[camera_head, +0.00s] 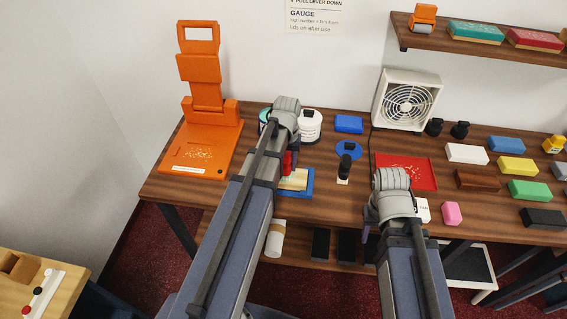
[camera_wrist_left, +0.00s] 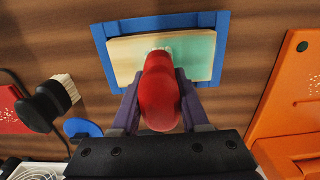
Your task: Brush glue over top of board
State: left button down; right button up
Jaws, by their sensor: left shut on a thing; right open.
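The board (camera_head: 296,180) lies in a blue holder (camera_head: 306,191) on the counter. In the left wrist view the board (camera_wrist_left: 122,58) is bare cream on the left, and its right part (camera_wrist_left: 200,52) has a pale green coat. My left gripper (camera_wrist_left: 160,98) is shut on the red handle of a brush (camera_wrist_left: 160,90); the handle also shows in the head view (camera_head: 287,163). The brush's pale tip is over the board's middle near its far edge; I cannot tell if it touches. My right gripper (camera_head: 371,224) is open, low at the counter's front edge, its fingers mostly hidden.
A white jar (camera_head: 310,127) stands behind my left arm. An orange lever press (camera_head: 205,130) is at left. A black-handled brush (camera_head: 345,167), a blue disc (camera_head: 348,150) and a red tray (camera_head: 416,167) are to the right. A fan (camera_head: 406,98) stands behind.

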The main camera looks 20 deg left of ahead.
pick_arm(q)
jog(key=shift+w+d+r, duration=0.1)
jog(key=shift+w+d, duration=0.15)
jog(key=shift+d, duration=0.55)
jog(key=shift+w+d, duration=0.25)
jog(key=shift+d, duration=0.55)
jog(key=shift+d, duration=0.1)
jog(key=shift+w+d, duration=0.2)
jog(key=shift+d, duration=0.65)
jog(key=shift+w+d, duration=0.2)
jog(key=shift+d, duration=0.6)
jog(key=shift+s+d, duration=0.2)
jog(key=shift+s, duration=0.45)
jog(key=shift+s+a, duration=0.25)
jog(key=shift+a, duration=0.65)
jog(key=shift+s+a, duration=0.25)
jog(key=shift+a, duration=0.65)
jog(key=shift+s+a, duration=0.25)
jog(key=shift+a, duration=0.65)
jog(key=shift+s+a, duration=0.2)
jog(key=shift+a, duration=0.7)
jog(key=shift+s+a, duration=0.25)
jog(key=shift+a, duration=0.65)
jog(key=shift+s+a, duration=0.25)
jog(key=shift+a, duration=0.6)
